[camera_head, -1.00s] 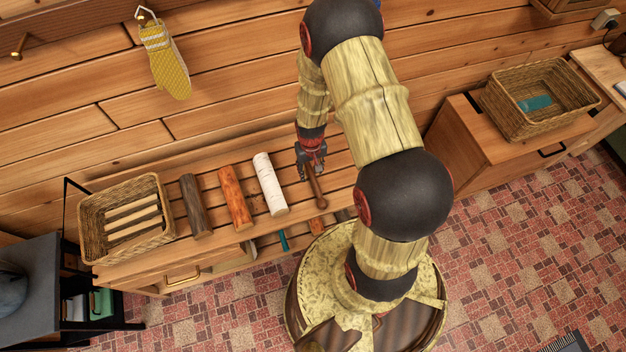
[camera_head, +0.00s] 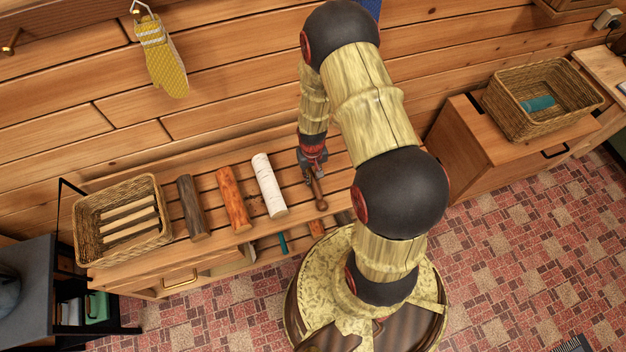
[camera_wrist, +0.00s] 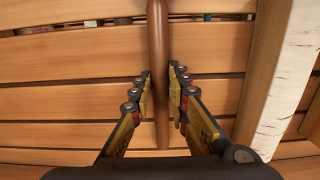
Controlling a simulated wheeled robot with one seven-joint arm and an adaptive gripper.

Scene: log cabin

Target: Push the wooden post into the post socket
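A slim, dark brown wooden rod (camera_head: 318,191) lies on the slatted bench, with a rounded near end; it may be the wooden post. In the wrist view the rod (camera_wrist: 158,35) runs from the top edge down between the fingers. My gripper (camera_head: 312,162) is low over the rod's far end. In the wrist view the two fingers of my gripper (camera_wrist: 160,70) stand apart, one on each side of the rod, with narrow gaps showing beside it. I cannot make out a post socket in either view.
On the slatted bench (camera_head: 225,244) lie a white birch log (camera_head: 268,186), an orange-brown log (camera_head: 233,198) and a dark log (camera_head: 192,207), left of my gripper. A wicker basket (camera_head: 120,192) stands at the bench's left end. Another basket (camera_head: 575,105) sits on the right cabinet.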

